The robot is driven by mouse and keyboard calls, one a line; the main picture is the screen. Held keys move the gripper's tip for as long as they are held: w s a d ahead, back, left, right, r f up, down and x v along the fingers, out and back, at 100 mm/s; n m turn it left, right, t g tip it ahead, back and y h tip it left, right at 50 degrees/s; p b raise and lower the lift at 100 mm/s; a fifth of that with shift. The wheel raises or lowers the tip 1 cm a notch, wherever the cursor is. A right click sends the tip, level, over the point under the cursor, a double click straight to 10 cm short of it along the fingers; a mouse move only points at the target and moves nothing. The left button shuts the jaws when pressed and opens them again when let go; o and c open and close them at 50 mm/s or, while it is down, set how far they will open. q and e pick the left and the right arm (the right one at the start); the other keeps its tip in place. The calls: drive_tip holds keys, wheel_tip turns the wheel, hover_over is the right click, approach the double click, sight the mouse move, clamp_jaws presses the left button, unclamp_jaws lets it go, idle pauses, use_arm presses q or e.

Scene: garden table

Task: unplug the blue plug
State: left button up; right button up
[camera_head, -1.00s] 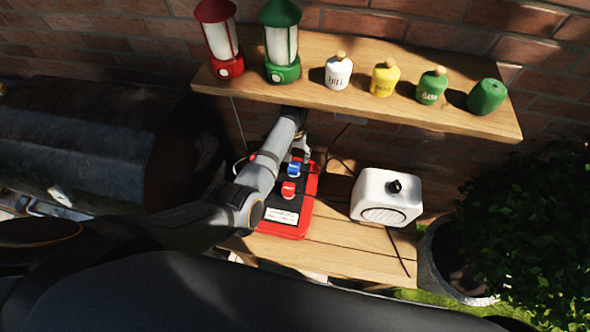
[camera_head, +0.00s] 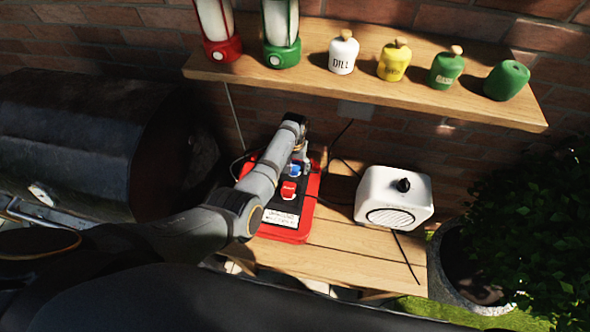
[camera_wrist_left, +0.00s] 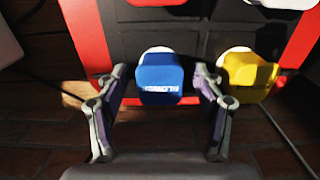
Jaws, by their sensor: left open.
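The blue plug (camera_wrist_left: 160,79) sits in the red and black power strip (camera_wrist_left: 94,50), between the two spread fingers of my left gripper (camera_wrist_left: 160,85). The fingers stand apart from the plug on both sides, so the gripper is open. In the head view the blue plug (camera_head: 294,170) shows small beside my left gripper (camera_head: 301,158), which is partly hidden by its own arm. A yellow plug (camera_wrist_left: 249,77) is close by the right finger in the wrist view. My right gripper is not in view.
A red plug (camera_head: 288,190) sits in the strip near the blue one. A white box with a black knob (camera_head: 394,197) stands to the right on the lower wooden table (camera_head: 335,258). A shelf (camera_head: 300,84) with lanterns and jars overhangs behind.

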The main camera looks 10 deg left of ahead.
sight(294, 165)
use_arm(q)
drive_tip(key=shift+p, duration=0.3)
idle(0.8)
clamp_jaws()
idle(0.4)
drive_tip(key=shift+r+p, duration=3)
drive_tip(key=shift+p, duration=0.15)
